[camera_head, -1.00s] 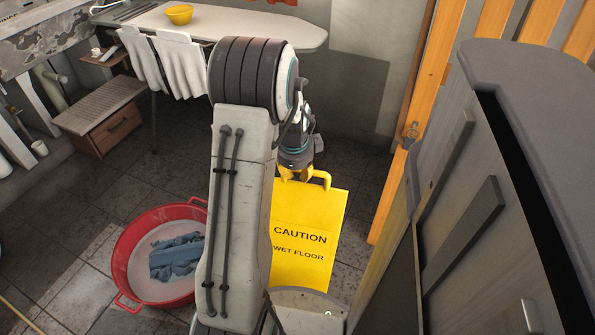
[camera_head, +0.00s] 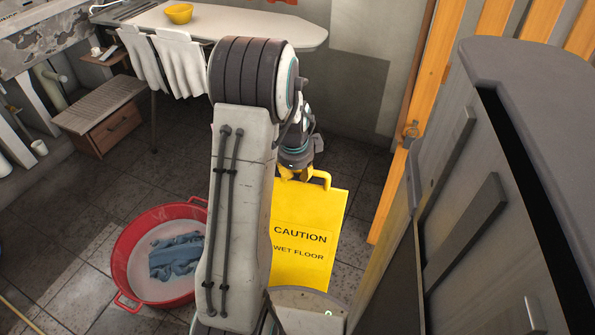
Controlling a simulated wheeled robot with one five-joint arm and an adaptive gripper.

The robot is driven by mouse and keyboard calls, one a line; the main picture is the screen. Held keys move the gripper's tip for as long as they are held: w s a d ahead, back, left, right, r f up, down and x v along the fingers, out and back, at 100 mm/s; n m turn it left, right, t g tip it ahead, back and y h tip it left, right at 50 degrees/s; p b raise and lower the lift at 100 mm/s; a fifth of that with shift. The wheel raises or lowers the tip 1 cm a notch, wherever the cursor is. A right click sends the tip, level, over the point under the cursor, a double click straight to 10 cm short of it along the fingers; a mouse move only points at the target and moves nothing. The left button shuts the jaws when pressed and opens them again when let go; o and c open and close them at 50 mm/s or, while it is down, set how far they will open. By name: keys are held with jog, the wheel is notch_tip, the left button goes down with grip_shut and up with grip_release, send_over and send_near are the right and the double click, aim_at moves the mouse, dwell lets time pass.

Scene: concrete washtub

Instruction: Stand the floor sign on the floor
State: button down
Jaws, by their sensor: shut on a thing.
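The yellow floor sign (camera_head: 308,225) reads "CAUTION WET FLOOR" and hangs or stands upright in front of me, right of my arm. My gripper (camera_head: 290,172) is at the handle along the sign's top edge and is shut on it. My arm hides the sign's left edge and part of the gripper. My own base hides the sign's lower end, so I cannot tell whether it touches the tiled floor (camera_head: 347,272).
A red basin (camera_head: 128,246) with blue cloth (camera_head: 177,256) sits on the floor at left. A wooden frame (camera_head: 405,130) and a grey cabinet (camera_head: 500,190) close off the right.

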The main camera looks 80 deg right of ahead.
jog(key=c, duration=1.1)
grip_release()
jog(key=shift+o, duration=0.4)
jog(key=shift+r+p, duration=2.3)
jog(key=shift+r, duration=0.75)
